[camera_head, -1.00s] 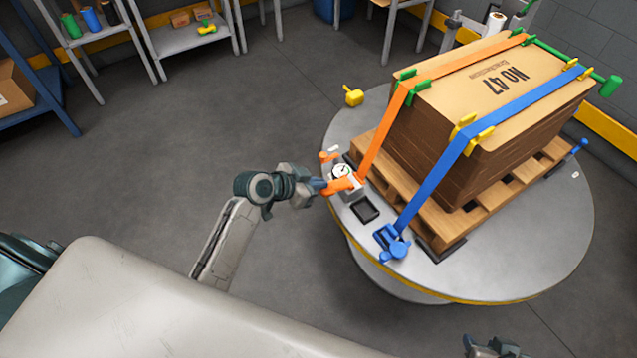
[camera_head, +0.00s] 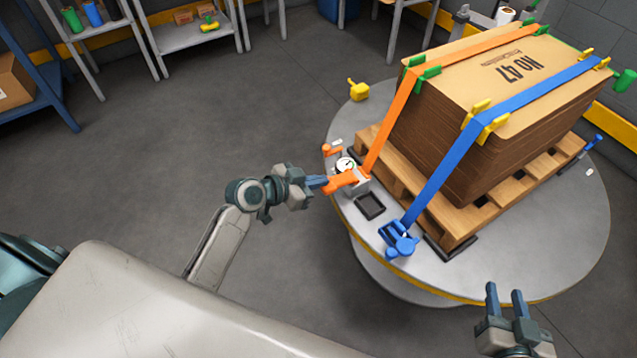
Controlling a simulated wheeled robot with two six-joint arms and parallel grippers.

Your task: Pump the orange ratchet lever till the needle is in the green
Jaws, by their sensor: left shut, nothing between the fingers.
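The orange ratchet lever (camera_head: 341,182) sits at the near left edge of the round turntable (camera_head: 560,232), at the foot of the orange strap (camera_head: 412,86). A small round white gauge (camera_head: 345,164) stands just behind it; its needle is too small to read against any green zone. My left gripper (camera_head: 325,184) is at the lever's outer end, its fingertips against or just beside it; I cannot tell whether they touch. It is shut with nothing between its fingers. My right gripper (camera_head: 505,296) is open and empty at the lower right, in front of the turntable.
A stack of brown cardboard (camera_head: 500,110) lies on a wooden pallet (camera_head: 470,219) on the turntable. A blue strap (camera_head: 452,160) runs down to a blue ratchet (camera_head: 398,240). A black tray (camera_head: 370,206) lies between the ratchets. A yellow part (camera_head: 357,90) is at the rear edge.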

